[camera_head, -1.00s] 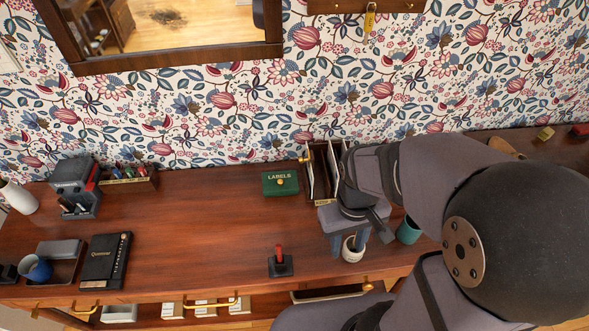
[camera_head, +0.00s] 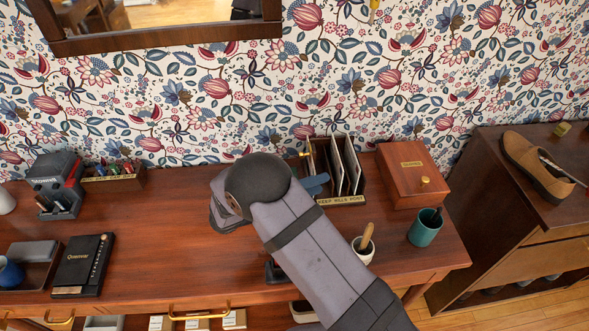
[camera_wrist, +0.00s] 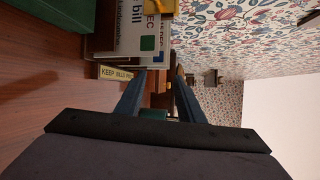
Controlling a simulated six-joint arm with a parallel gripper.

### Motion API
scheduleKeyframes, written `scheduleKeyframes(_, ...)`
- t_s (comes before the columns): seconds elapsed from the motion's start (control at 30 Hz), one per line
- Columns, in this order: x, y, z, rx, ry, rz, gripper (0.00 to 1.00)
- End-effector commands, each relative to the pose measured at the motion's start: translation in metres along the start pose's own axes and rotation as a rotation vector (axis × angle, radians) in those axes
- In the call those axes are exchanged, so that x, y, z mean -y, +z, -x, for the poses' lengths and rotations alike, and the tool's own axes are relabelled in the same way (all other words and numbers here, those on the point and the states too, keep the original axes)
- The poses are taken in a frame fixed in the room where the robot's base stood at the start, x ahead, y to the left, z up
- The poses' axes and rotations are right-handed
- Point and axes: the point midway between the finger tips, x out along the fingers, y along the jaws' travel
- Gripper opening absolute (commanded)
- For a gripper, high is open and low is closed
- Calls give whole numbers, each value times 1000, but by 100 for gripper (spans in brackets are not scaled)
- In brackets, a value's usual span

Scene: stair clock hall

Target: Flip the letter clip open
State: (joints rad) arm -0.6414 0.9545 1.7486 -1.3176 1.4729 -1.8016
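The letter rack (camera_head: 341,201) stands at the back of the desk against the wall, with envelopes (camera_head: 345,165) upright in it and a "KEEP BILLS POST"-like label on its front. A small brass piece (camera_head: 304,154) shows at its left top, perhaps the clip; a yellow piece (camera_wrist: 162,7) shows above the envelopes in the wrist view. My gripper (camera_wrist: 158,75) is open, its two blue fingers apart with nothing held between them. In the head view one blue finger (camera_head: 317,184) shows at the rack's left front; my arm hides the rest. Contact with the rack cannot be told.
A wooden box (camera_head: 412,172) stands right of the rack. A teal cup (camera_head: 425,228) and a white pot (camera_head: 364,249) stand in front. A green box (camera_wrist: 55,14) is close by in the wrist view.

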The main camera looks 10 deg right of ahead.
Motion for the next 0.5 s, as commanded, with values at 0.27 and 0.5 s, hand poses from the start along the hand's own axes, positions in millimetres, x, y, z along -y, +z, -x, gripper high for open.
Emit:
scheduleKeyframes(0.27,-41,74,49,315,-174,244,35)
scheduleKeyframes(0.5,-42,84,56,354,-196,256,35)
